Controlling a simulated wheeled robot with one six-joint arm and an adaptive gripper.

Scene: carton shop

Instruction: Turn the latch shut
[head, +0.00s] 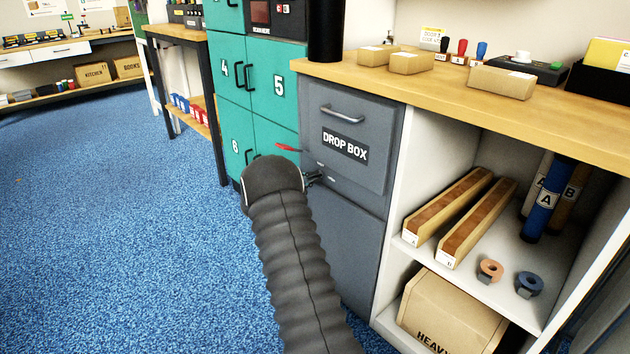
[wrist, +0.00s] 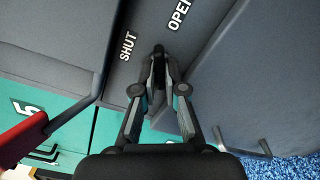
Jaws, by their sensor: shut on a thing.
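The grey drop box (head: 345,118) is built into the counter front, its upper door with a bar handle and label. My gripper (wrist: 159,72) is at the lower part of this front, seen from the side in the head view (head: 314,176). Its fingers are closed on a small dark latch (wrist: 158,50), mostly hidden between the fingertips. The word SHUT (wrist: 128,45) is left of the fingertips and OPEN (wrist: 179,14) is at upper right. I cannot tell exactly which way the latch points.
A red-ended lever (head: 288,148) sticks out left of my gripper; it also shows in the wrist view (wrist: 22,139). Teal lockers (head: 236,100) stand to the left. An open white shelf (head: 480,270) with wooden trays is to the right. The blue floor (head: 110,230) is clear.

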